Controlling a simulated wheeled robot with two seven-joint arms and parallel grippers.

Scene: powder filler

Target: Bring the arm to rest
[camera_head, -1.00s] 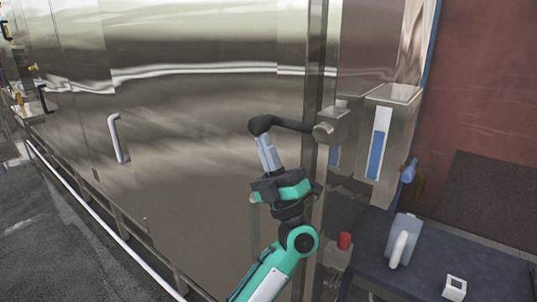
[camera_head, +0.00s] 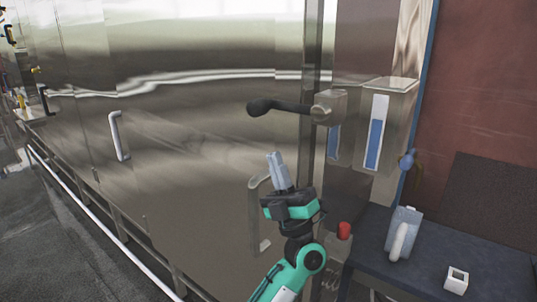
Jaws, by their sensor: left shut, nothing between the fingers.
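My left arm is teal and black and comes up from the bottom of the head view. Its gripper (camera_head: 275,157) points upward with its grey fingers together and nothing between them. It stands in front of the steel door panel, below a black lever handle (camera_head: 277,106), apart from it. The lever reaches out to the left from a metal latch block (camera_head: 328,107), roughly level. Part of a metal pull handle (camera_head: 256,200) shows just left of my gripper. My right gripper is not in view.
A red knob (camera_head: 344,230) is close to the right of my wrist. A dark bench (camera_head: 440,262) at the lower right holds a grey-and-white device (camera_head: 403,233) and a small white square block (camera_head: 457,280). A rail (camera_head: 95,215) runs along the floor at the left.

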